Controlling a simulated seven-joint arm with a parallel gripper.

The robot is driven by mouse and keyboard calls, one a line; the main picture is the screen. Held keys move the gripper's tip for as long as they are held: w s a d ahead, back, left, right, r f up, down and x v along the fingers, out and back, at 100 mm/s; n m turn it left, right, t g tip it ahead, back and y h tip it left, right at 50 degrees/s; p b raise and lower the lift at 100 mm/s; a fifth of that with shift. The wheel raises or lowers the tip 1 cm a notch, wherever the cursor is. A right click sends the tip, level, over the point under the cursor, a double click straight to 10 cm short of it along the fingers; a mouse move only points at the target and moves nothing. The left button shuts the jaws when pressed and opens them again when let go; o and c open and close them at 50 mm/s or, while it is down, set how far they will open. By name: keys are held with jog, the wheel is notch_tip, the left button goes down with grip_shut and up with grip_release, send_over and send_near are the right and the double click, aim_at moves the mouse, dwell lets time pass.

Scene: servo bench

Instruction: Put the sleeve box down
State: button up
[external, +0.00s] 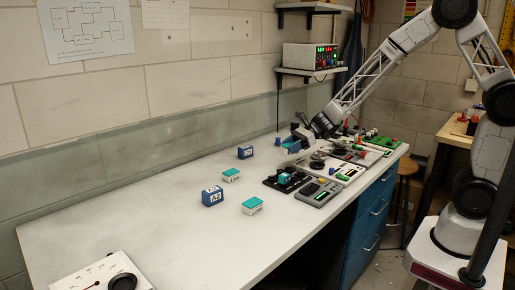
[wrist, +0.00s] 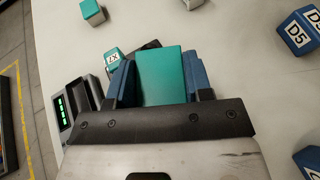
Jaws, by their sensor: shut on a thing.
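My gripper (external: 293,146) is over the far part of the bench in the external view, beside the row of devices. In the wrist view its two blue fingers are closed on the sides of a teal box (wrist: 160,76), which I take to be the sleeve box. Its plain teal face points toward the camera, and its underside is hidden. I cannot tell how far it is above the bench (external: 130,225). In the external view the held box is too small to make out clearly.
Teal-and-white boxes (external: 252,206) (external: 231,175) and labelled blue boxes (external: 212,196) (external: 245,152) stand on the bench. A labelled teal box (wrist: 113,58) is by a dark fixture, near a device with a green display (wrist: 62,110). The bench's left part is mostly clear.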

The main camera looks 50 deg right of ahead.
jog(key=shift+d+f, duration=0.15)
jog(key=shift+f, duration=2.4)
jog(key=shift+w, duration=0.15)
send_over(255, 168)
jog(key=shift+f, duration=0.7)
jog(key=shift+f, duration=0.1)
jog(key=shift+f, duration=1.65)
jog(key=shift+f, duration=0.15)
jog(key=o, duration=0.9)
